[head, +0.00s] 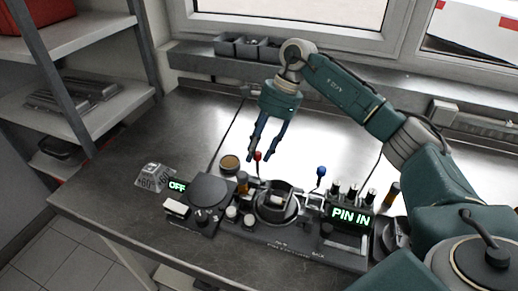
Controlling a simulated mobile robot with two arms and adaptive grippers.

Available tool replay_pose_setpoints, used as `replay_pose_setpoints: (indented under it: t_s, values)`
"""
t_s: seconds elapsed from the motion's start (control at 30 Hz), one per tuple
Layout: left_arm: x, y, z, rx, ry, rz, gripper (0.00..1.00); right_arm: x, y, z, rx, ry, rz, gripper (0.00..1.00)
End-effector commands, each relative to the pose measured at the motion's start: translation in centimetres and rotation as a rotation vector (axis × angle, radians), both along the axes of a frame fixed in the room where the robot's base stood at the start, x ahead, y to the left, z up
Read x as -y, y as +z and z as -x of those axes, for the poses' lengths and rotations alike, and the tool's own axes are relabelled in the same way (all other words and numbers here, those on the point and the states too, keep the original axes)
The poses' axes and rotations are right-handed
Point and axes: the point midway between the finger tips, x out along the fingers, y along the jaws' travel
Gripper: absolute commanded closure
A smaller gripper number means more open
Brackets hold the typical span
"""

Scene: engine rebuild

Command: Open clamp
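A dark fixture with a round ring-shaped seat (277,218) stands at the middle of the workbench's front part; a small light part sits in it. A lever with a red knob (257,155) stands upright at its back left. A lever with a blue knob (321,172) stands at its back right. I cannot tell which of these belongs to the clamp, or whether the clamp is open. My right gripper (265,157) points down behind the fixture, fingers apart and empty. Its fingertips appear close to the red knob; contact is unclear. My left gripper is out of view.
The workbench (190,120) is clear at the back left. A "PIN IN" display (350,216) stands right of the fixture. A dark round unit (211,190) and an "OFF" display (178,187) stand left. Shelves (85,110) are at far left; bins (248,45) line the windowsill.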

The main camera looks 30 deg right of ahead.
Motion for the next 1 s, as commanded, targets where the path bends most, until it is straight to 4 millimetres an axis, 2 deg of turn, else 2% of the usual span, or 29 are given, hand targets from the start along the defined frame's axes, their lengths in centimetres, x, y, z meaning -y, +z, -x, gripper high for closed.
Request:
replay_pose_setpoints:
  t_s: [0.17,0.27,0.7,0.83,1.0]
  values:
    - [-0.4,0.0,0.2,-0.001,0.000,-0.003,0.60,0.2,0.1,0.1,-0.004,-0.001,0.002,0.62]
    - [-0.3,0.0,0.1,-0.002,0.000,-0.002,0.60,0.5,1.0,0.1,-0.003,-0.001,0.003,0.62]
    - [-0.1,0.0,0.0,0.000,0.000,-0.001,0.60,3.7,9.0,0.2,0.000,0.000,0.001,0.62]
    - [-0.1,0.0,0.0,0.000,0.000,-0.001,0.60,4.2,10.4,0.2,-0.001,0.001,0.001,0.62]
    - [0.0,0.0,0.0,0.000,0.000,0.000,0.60,4.5,11.0,0.2,-0.002,0.001,0.001,0.62]
